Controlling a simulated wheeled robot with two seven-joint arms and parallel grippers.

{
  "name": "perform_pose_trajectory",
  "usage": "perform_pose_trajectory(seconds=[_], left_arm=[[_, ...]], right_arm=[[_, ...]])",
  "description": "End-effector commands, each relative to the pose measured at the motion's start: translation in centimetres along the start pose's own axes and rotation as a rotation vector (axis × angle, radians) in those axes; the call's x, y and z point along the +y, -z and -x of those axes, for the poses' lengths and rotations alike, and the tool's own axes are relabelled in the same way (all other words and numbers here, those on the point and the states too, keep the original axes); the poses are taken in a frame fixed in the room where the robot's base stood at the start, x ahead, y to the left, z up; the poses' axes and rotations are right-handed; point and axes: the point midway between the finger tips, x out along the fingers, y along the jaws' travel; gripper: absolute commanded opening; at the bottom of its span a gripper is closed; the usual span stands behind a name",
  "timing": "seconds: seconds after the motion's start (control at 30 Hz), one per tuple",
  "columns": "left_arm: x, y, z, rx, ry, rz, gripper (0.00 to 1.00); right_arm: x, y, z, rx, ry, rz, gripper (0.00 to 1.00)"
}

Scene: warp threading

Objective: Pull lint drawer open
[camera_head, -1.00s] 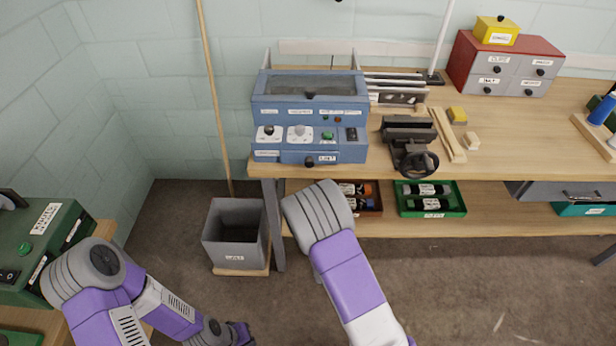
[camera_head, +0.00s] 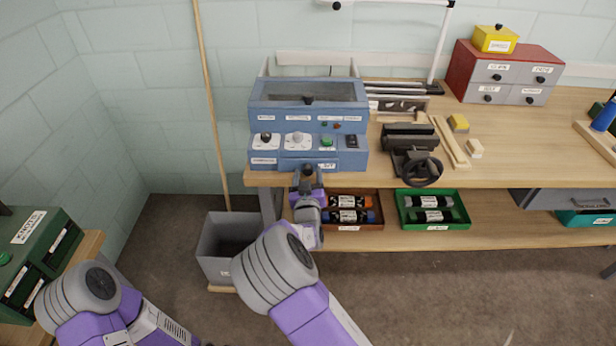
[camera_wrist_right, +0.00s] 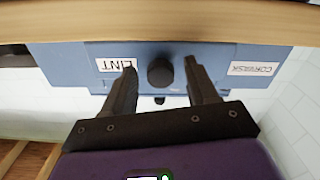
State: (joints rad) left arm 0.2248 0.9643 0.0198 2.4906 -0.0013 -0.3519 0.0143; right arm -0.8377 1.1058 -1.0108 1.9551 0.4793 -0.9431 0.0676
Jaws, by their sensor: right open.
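The blue machine (camera_head: 308,105) stands on the bench at the back wall, with the lint drawer (camera_head: 325,163) low in its front. The drawer appears flush with the front. Its LINT label (camera_wrist_right: 117,64) and round black knob (camera_wrist_right: 160,72) show in the right wrist view. My right gripper (camera_head: 307,177) is at the bench's front edge, just in front of the drawer. In the right wrist view, its open fingers (camera_wrist_right: 160,80) stand on either side of the knob, with gaps visible. My left arm shows at the lower left, but its gripper is out of frame.
The bench edge (camera_head: 480,182) runs close by my right gripper. Below it, a brown tray (camera_head: 368,222) and a green tray (camera_head: 440,222) sit on the lower shelf. A grey bin (camera_head: 222,240) stands left, beside a long wooden pole (camera_head: 211,100). A vise (camera_head: 411,150) stands right of the machine.

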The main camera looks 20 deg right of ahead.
Motion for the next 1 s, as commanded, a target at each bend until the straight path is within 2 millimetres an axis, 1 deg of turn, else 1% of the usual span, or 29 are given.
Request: perform_pose_trajectory(seconds=[0.1,0.37,0.73,0.77,0.93,1.0], left_arm=[[-0.05,0.00,-0.13,0.000,0.000,0.000,0.00],[-0.04,0.00,-0.11,0.000,0.000,0.000,0.00],[-0.04,0.00,-0.12,0.000,0.000,0.000,0.00],[-0.04,0.00,-0.12,0.000,0.000,0.000,0.00],[-0.05,0.00,-0.12,0.000,0.000,0.000,0.00],[-0.05,0.00,-0.11,0.000,0.000,0.000,0.00]], right_arm=[[-0.01,-0.03,-0.58,-0.001,0.001,0.001,0.58],[0.00,0.01,-0.68,-0.001,0.001,0.001,0.58],[0.00,-0.01,-0.65,-0.001,0.001,0.001,0.01],[0.00,-0.01,-0.65,-0.001,0.001,0.001,0.00],[-0.03,-0.02,-0.63,-0.002,0.001,0.001,0.00],[-0.39,0.04,-0.30,-0.001,0.007,0.000,0.00]])
